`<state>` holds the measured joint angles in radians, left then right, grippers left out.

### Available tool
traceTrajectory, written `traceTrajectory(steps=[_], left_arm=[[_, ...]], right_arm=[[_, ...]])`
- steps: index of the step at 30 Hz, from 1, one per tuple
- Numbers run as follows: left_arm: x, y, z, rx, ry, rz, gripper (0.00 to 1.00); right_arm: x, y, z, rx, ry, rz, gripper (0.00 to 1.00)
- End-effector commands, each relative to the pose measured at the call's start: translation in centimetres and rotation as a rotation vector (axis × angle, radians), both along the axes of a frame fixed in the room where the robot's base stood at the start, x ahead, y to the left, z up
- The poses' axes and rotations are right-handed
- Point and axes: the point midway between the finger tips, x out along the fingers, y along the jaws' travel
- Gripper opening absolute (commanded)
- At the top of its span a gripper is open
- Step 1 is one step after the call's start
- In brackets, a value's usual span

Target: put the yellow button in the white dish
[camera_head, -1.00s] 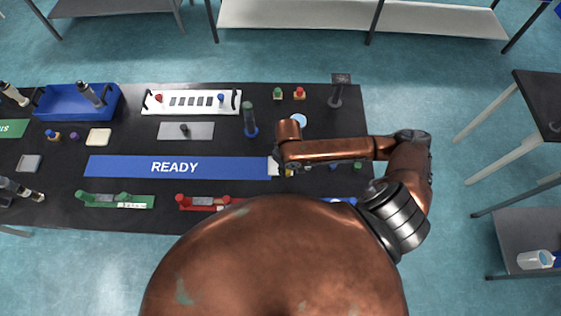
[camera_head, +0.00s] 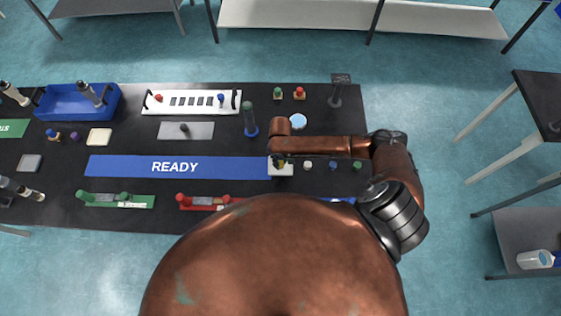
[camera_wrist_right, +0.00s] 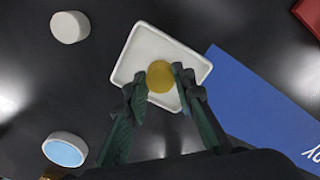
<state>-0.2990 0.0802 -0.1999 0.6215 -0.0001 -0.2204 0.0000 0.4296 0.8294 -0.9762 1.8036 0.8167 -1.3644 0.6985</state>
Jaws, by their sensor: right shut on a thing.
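The yellow button (camera_wrist_right: 160,76) sits between the fingertips of my right gripper (camera_wrist_right: 162,84) in the right wrist view. The gripper is shut on it. The square white dish (camera_wrist_right: 147,42) lies behind the button in that view, so the button is over the dish's inside; I cannot tell whether it touches the dish floor. In the head view the white dish (camera_head: 287,172) lies at the right end of the blue READY strip, and my right gripper (camera_head: 279,158) is above it, partly hidden by its own arm. My left gripper is not in view.
A white round button (camera_head: 308,166), a blue one (camera_head: 333,166) and a green one (camera_head: 357,165) stand right of the dish. A light-blue-topped disc (camera_head: 298,121) lies behind my arm. The blue READY strip (camera_head: 120,166) borders the dish on the left.

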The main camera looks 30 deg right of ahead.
Motion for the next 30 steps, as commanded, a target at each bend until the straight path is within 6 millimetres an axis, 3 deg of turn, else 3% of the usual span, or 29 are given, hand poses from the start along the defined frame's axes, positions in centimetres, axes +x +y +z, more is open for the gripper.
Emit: traceTrajectory(steps=[7,8,15,25,30], left_arm=[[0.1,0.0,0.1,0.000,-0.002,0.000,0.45],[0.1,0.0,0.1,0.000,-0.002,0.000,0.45],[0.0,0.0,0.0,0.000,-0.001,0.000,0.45],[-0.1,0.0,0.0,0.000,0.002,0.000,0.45],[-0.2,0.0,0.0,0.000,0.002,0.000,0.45]], right_arm=[[0.0,0.0,-0.2,0.000,0.001,0.000,0.05],[0.0,0.0,-0.2,0.000,0.001,0.000,0.24],[0.0,0.0,-0.2,0.000,0.001,0.000,0.41],[0.0,0.0,0.1,0.000,-0.001,0.001,0.41],[0.1,0.0,2.2,0.001,-0.002,0.001,0.41]])
